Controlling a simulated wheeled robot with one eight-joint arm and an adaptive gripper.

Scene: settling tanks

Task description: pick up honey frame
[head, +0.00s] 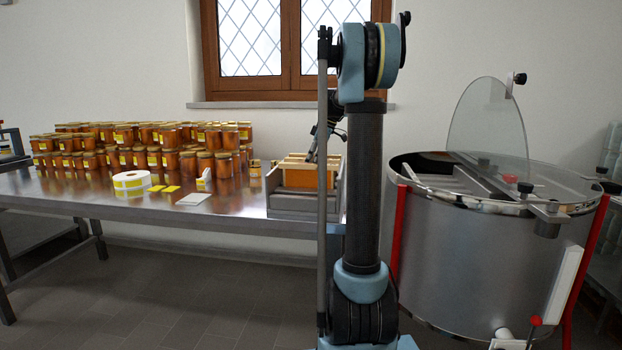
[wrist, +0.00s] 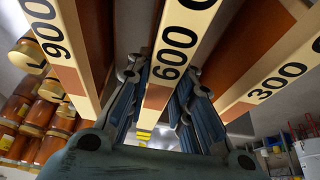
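Honey frames (head: 305,178) with pale wooden top bars and amber sides hang in a grey open box on the steel table in the head view. In the wrist view, three top bars are marked 900 (wrist: 62,45), 600 (wrist: 176,48) and 300 (wrist: 282,68). My gripper (wrist: 162,88) is open, with one finger on each side of the 600 frame; whether either finger touches it is unclear. In the head view my gripper (head: 315,153) is over the box, partly hidden by my arm.
The grey box (head: 290,204) sits at the right end of the steel table (head: 130,203). Several honey jars (head: 150,140), a label roll (head: 131,181) and cards stand left of it. A steel drum extractor (head: 470,255) with a raised clear lid stands at the right.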

